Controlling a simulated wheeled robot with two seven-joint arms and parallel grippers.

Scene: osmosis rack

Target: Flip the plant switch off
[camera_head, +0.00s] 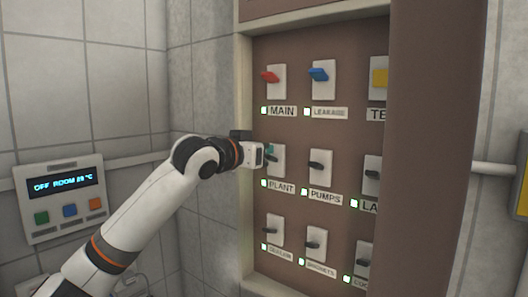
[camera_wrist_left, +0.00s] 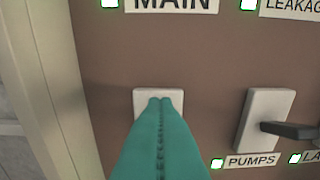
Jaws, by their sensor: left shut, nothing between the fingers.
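The plant switch (camera_head: 280,168) is a white plate in the left column of the brown panel, above the "PLANT" label (camera_head: 281,187) and a lit green-white lamp (camera_head: 264,182). In the left wrist view the top of its plate (camera_wrist_left: 142,97) shows behind the fingertips. My left gripper (camera_head: 269,151) is at the plate's upper part in the head view. Its teal fingers (camera_wrist_left: 160,103) are shut and empty, and they hide most of the plate and the lever in the wrist view. I cannot tell whether they touch the lever. My right gripper is out of view.
The red main switch (camera_head: 270,77) and blue leakage switch (camera_head: 318,74) are above. The pumps switch (camera_head: 317,165) is close on the right; more black-levered switches lie below. A brown door or panel (camera_head: 425,150) covers the right side. A wall control box (camera_head: 62,198) is at left.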

